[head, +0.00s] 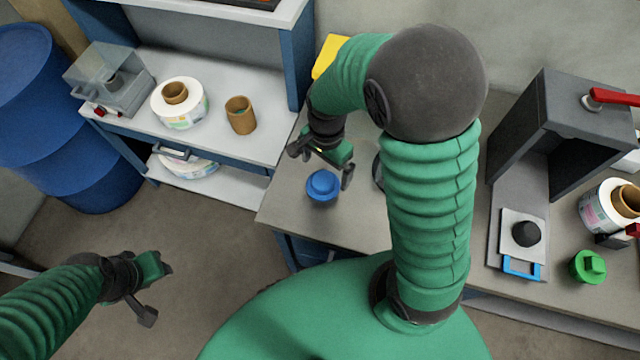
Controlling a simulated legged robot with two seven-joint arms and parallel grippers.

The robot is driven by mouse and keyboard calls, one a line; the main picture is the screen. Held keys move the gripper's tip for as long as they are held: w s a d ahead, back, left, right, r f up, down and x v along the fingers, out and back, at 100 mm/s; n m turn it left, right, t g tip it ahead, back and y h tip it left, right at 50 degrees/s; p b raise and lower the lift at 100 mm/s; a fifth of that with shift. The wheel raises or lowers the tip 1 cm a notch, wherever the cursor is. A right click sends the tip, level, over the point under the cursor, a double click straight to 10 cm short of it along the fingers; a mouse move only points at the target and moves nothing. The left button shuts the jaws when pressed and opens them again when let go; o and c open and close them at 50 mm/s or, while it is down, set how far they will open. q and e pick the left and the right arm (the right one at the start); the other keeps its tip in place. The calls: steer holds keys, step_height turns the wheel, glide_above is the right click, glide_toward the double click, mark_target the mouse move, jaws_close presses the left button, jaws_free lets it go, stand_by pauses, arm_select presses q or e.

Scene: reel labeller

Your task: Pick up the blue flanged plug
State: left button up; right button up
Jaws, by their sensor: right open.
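The blue flanged plug (322,186) sits upright on the grey worktop near its front left part. My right gripper (320,170) is just above and behind the plug, with its fingers spread apart and nothing between them that I can make out. One finger hangs to the right of the plug, the other is up to its left. I cannot tell whether a finger touches it. My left gripper (150,290) is low at the left over the floor, away from the plug, with its jaws apart and empty.
A green plug (588,267) stands on the right bench (560,300) by a grey press frame (545,130) and a label reel (610,205). On the left bench are a label reel (180,110) and a cardboard core (240,115). A blue drum (60,130) stands far left.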

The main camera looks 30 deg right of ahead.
mark_target(323, 179)
steer(key=f, duration=0.8)
steer(key=shift+w+a+f, duration=0.15)
steer(key=shift+w+a, duration=0.1)
steer(key=shift+f, duration=0.3)
steer(key=shift+w+d, duration=0.15)
steer(key=shift+d, duration=0.05)
steer(key=c, duration=0.7)
steer(key=shift+a, duration=0.1)
steer(key=c, duration=0.6)
arm_select(q)
steer(key=shift+w+a+f, duration=0.15)
steer(key=shift+w+f, duration=0.1)
steer(key=shift+f, duration=0.1)
arm_select(e)
steer(key=shift+c, duration=0.2)
arm_select(q)
steer(key=shift+r, duration=0.1)
arm_select(e)
steer(key=shift+r, duration=0.1)
